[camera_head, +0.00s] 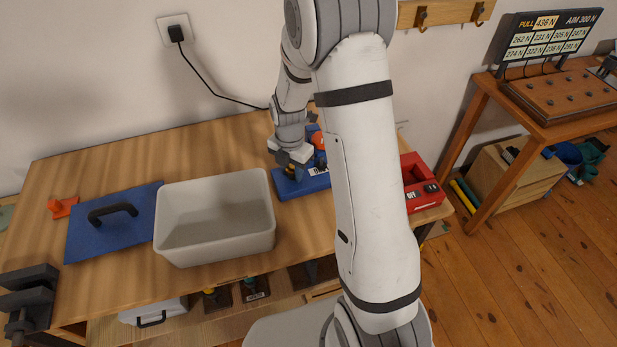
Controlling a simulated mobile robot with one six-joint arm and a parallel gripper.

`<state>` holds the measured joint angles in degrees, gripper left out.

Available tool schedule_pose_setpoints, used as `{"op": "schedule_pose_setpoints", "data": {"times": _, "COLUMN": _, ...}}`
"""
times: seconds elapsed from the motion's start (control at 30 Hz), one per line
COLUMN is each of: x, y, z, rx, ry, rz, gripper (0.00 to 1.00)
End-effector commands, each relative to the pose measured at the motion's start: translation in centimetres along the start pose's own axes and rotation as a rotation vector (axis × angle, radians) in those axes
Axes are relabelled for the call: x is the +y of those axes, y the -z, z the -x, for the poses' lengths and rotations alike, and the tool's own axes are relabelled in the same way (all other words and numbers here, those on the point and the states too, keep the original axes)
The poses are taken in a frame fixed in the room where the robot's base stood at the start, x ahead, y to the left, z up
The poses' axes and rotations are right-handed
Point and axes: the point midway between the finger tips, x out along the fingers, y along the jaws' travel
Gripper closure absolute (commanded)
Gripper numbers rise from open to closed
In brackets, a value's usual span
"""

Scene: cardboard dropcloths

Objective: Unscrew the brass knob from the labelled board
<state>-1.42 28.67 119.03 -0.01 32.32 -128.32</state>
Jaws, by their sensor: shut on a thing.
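My gripper (292,166) is over the left end of a blue board (289,187) on the workbench, behind and right of the pale bin. Its jaws are shut on a small part at the board that is mostly hidden by the fingers; a bit of yellow shows there, which fits the brass knob (290,170). A white label (319,170) shows on the board, partly cut off by my arm. An orange-red knob (318,140) stands just right of the gripper. The right part of the board is hidden behind my arm.
A pale open bin (216,256) stands left of the board. A blue plate with a black handle (112,212), an orange piece (62,207) and a dark vise (27,295) are further left. A red case (420,187) sits right of my arm. A force display (546,38) stands on the side table.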

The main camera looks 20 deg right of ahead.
Motion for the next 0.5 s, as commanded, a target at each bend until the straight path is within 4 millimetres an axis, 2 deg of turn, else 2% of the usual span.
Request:
{"op": "schedule_pose_setpoints", "data": {"times": 0.3, "x": 0.0, "y": -0.05, "z": -0.05, "rx": -0.001, "ry": -0.001, "rz": 0.381, "gripper": 0.86}}
{"op": "schedule_pose_setpoints", "data": {"times": 0.5, "x": -0.02, "y": -0.06, "z": 0.01, "rx": -0.001, "ry": -0.001, "rz": 0.437, "gripper": 0.86}}
